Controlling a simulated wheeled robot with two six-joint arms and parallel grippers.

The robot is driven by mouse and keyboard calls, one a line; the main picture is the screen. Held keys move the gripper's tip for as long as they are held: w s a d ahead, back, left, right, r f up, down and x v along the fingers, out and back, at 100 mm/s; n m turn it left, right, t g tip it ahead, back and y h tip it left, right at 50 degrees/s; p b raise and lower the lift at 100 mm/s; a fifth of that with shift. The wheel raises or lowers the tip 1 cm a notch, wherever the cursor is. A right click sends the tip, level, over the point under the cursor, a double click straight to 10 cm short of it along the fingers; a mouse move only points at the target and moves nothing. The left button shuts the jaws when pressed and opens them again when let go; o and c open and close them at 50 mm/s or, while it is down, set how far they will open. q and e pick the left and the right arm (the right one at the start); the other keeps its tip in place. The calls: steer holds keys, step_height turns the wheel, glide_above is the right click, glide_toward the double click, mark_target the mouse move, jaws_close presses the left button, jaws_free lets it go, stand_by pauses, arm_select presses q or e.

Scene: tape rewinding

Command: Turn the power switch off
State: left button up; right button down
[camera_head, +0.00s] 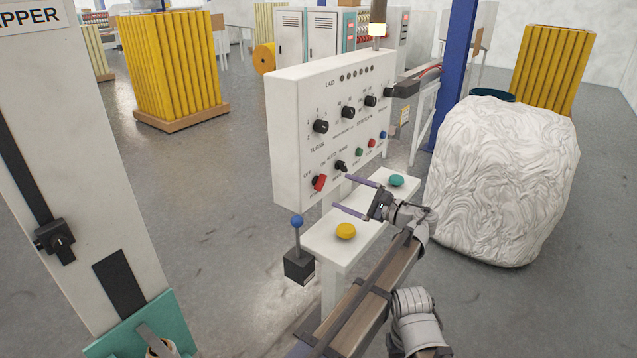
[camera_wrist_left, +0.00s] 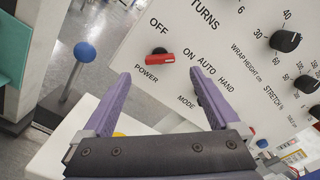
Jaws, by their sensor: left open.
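The red power switch (camera_head: 319,182) sits at the lower left of the white control panel (camera_head: 290,120). In the left wrist view the red switch (camera_wrist_left: 160,59) lies below the OFF label, its handle lying toward the ON label. My left gripper (camera_head: 340,192) is open and empty, in front of the panel's lower edge and to the right of the switch in the head view. In the wrist view the left gripper (camera_wrist_left: 160,76) has its two purple fingers spread, with the switch showing between and beyond their tips, apart from both. My right gripper is out of view.
A white shelf (camera_head: 335,262) below the panel carries a yellow button (camera_head: 346,231) and a green button (camera_head: 397,180). A blue-knobbed lever (camera_head: 297,222) stands to its left. The black mode knob (camera_head: 341,166) is right of the switch. A wrapped white load (camera_head: 500,180) stands right.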

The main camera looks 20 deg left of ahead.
mark_target(323, 184)
arm_select(q)
steer(key=shift+x, duration=3.85)
steer(key=c, duration=1.4)
steer(key=shift+f, duration=0.1)
